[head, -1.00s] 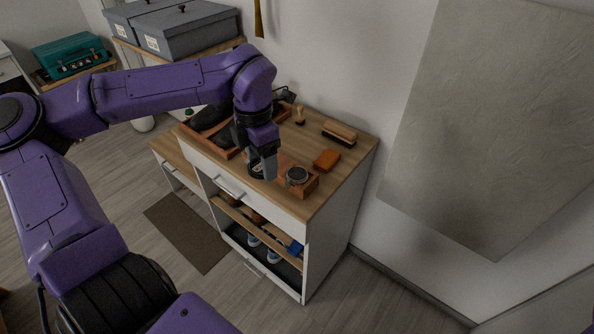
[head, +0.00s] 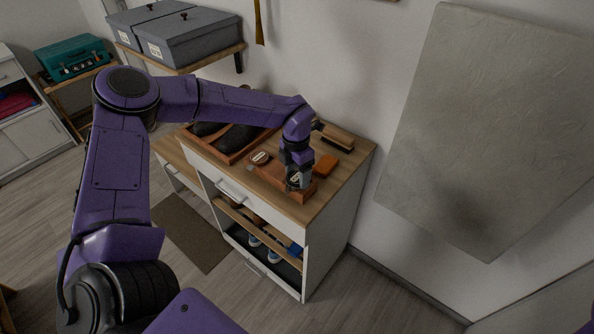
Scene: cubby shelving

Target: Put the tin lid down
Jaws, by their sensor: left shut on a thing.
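My left gripper (head: 298,179) points down over the near right end of the wooden tray (head: 311,192) on the cabinet top. It is shut on a small round dark piece, which looks like the tin lid (head: 293,184). The fingers partly hide it, and I cannot tell whether it touches the tin beneath or where lid and tin part. My right gripper is not in view.
An orange-brown block (head: 326,165) and a wooden brush (head: 337,137) lie behind the gripper on the cabinet top (head: 352,168). A wooden tray with dark shoes (head: 239,138) is at the left. The cabinet's right front top is bare.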

